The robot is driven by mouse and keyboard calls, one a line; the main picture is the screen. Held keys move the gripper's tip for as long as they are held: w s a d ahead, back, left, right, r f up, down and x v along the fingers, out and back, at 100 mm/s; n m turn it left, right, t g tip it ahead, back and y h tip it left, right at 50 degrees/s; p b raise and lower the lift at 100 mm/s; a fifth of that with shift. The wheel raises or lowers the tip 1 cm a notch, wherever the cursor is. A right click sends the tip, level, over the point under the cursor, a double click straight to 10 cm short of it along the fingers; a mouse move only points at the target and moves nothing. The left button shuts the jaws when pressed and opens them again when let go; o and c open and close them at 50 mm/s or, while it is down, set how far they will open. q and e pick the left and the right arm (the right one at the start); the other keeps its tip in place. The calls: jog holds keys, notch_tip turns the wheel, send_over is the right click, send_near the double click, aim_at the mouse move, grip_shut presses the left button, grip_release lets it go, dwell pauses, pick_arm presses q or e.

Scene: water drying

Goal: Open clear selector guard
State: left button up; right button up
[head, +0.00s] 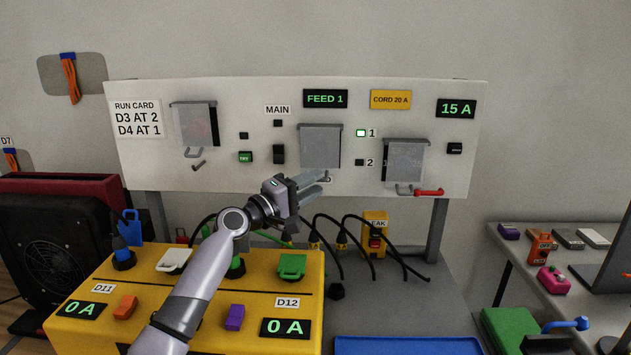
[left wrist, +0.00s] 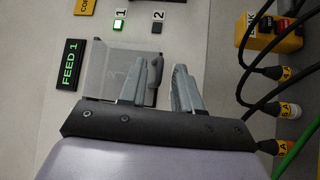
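The clear selector guard (head: 320,143) is a grey see-through flap on the white panel, below the FEED 1 sign and beside lamps 1 and 2. It hangs down flat and looks shut. It also shows in the left wrist view (left wrist: 108,68), with a grey handle (left wrist: 153,67) at its lower edge. My left gripper (head: 323,181) is at the guard's lower edge, in front of the panel. Its two fingers (left wrist: 169,66) are apart with a gap between them. The handle is close to one fingertip; I cannot tell if they touch. The selector behind is hidden. My right gripper is not in view.
Two similar clear guards hang at left (head: 192,125) and right (head: 404,160) of the panel. A red handle (head: 428,192) juts out below the right one. Black cords and a yellow box (head: 375,222) are below the panel. A yellow bench unit (head: 210,290) is under my arm.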

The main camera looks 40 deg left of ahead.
pick_arm(q)
jog(key=shift+w+d+r, duration=0.1)
jog(key=shift+w+d, duration=0.1)
jog(key=shift+w, duration=0.5)
grip_shut()
